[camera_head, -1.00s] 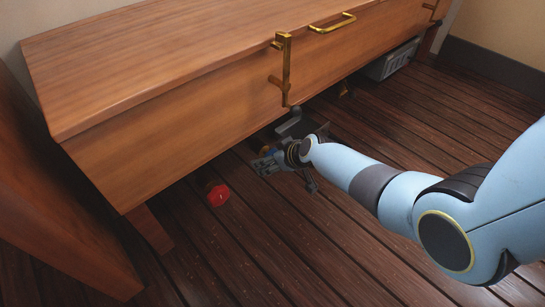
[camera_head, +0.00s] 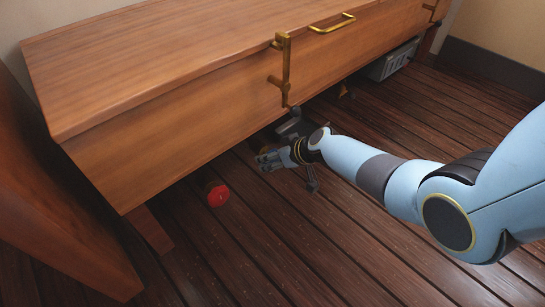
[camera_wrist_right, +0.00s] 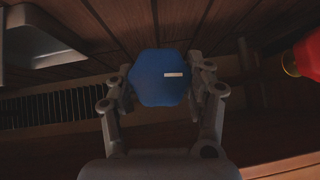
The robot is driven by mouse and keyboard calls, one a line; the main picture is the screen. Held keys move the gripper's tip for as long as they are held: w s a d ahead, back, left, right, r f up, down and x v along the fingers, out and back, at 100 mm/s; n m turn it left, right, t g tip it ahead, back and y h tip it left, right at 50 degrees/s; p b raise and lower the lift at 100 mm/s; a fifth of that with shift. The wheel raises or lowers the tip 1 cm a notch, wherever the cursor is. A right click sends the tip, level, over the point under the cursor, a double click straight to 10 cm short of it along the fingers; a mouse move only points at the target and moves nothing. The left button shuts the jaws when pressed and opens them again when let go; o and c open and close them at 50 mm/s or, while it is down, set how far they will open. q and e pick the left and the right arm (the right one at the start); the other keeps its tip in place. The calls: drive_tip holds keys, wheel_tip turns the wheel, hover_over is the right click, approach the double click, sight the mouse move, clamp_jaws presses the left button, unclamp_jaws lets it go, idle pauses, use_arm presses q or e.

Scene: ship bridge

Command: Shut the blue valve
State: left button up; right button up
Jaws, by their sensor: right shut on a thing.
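The blue valve's knob (camera_wrist_right: 158,79) fills the middle of the right wrist view, with a short white mark on its face right of centre. My right gripper (camera_wrist_right: 160,86) has one finger against each side of the knob and is shut on it. In the head view my right gripper (camera_head: 270,160) is low under the cabinet's front edge. The blue knob cannot be made out there, hidden by the gripper and wrist. My left gripper is in neither view.
A red valve (camera_head: 217,194) sits left of my right gripper, near the floor; it also shows in the wrist view (camera_wrist_right: 306,57). The wooden cabinet (camera_head: 150,150) overhangs the gripper. A grey crate (camera_head: 390,62) is under its far end. The plank floor (camera_head: 300,240) in front is clear.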

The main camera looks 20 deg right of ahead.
drive_tip(key=shift+d+m+g+y, duration=0.1)
drive_tip(key=shift+m+g+y, duration=0.1)
drive_tip(key=shift+m+y, duration=0.55)
drive_tip(key=shift+m+g+y, duration=0.2)
drive_tip(key=shift+m+y, duration=0.05)
drive_tip(key=shift+y, duration=0.9)
drive_tip(key=o, duration=1.2)
drive_tip(key=shift+c, duration=0.2)
drive_tip(key=shift+s+d+r, duration=0.25)
drive_tip(key=shift+s+d, duration=0.1)
drive_tip(key=shift+d, duration=0.05)
drive_tip(key=v, duration=1)
drive_tip(key=shift+d+r, duration=0.2)
drive_tip(key=shift+r, duration=0.1)
drive_tip(key=shift+s, duration=0.15)
